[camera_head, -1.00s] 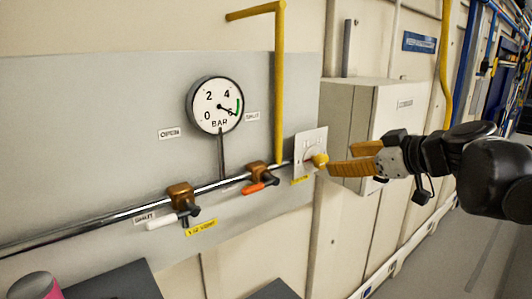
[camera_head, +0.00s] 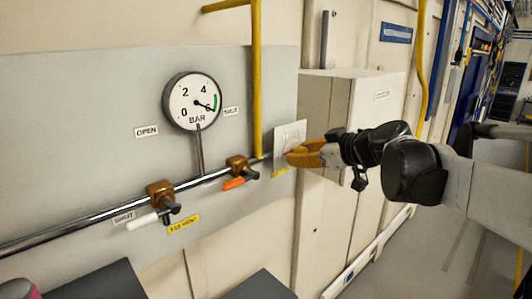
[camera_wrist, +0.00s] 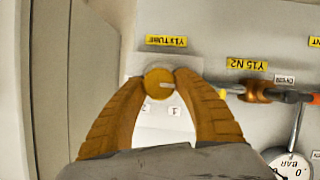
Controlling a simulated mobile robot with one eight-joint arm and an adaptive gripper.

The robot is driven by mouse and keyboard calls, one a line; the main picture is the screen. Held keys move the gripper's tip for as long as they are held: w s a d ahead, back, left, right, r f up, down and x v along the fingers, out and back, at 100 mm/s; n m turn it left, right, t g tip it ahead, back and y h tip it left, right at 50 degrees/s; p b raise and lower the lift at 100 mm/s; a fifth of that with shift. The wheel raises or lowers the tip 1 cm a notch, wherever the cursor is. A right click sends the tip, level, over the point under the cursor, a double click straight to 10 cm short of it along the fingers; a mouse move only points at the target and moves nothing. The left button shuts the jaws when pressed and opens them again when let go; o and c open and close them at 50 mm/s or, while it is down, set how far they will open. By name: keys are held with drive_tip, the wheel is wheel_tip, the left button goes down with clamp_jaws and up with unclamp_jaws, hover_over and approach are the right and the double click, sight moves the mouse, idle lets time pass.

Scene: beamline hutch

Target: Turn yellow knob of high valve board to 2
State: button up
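In the wrist view the round yellow knob (camera_wrist: 157,83) sits on a pale plate (camera_wrist: 136,64) on the grey board. A short pale mark on its face points right. Small numerals show below the knob, one like a 2 at the left; the others are hard to read. My gripper (camera_wrist: 160,79) has its orange fingers on both sides of the knob, with the tips seemingly against its edges. In the head view my gripper (camera_head: 292,156) is at the plate (camera_head: 290,134), and its fingers hide the knob.
Left of my gripper are a valve with an orange handle (camera_head: 234,183), one with a white handle (camera_head: 143,222) and a pressure gauge (camera_head: 194,101). A yellow pipe (camera_head: 256,75) rises beside the plate. A pale cabinet (camera_head: 325,105) stands close behind my gripper.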

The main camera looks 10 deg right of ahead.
drive_tip(key=shift+m, duration=0.3)
drive_tip(key=m+g+y+b, duration=0.1)
drive_tip(key=m+y, duration=0.1)
drive_tip(key=m, duration=0.1)
drive_tip(key=shift+w+d+b, duration=0.1)
drive_tip(key=shift+b, duration=0.25)
drive_tip(key=m+g+y+b, duration=0.1)
drive_tip(key=m+y+b, duration=0.1)
drive_tip(key=m+y, duration=0.1)
drive_tip(key=shift+f+m+b, duration=0.15)
drive_tip(key=shift+m+b, duration=0.2)
drive_tip(key=shift+m, duration=0.45)
drive_tip(key=m+y+b, duration=0.1)
drive_tip(key=m, duration=0.1)
drive_tip(key=m+y+b, duration=0.1)
drive_tip(key=m+b, duration=0.1)
drive_tip(key=shift+d+f+m+y, duration=0.1)
drive_tip(key=shift+m+y, duration=0.2)
drive_tip(key=shift+m, duration=0.1)
drive_tip(key=m+y+b, duration=0.1)
drive_tip(key=m, duration=0.1)
drive_tip(key=m+b, duration=0.2)
drive_tip(key=m, duration=0.1)
drive_tip(key=shift+t+y, duration=0.3)
drive_tip(key=shift+y, duration=0.1)
drive_tip(key=o, duration=1.2)
drive_tip(key=shift+c, duration=0.2)
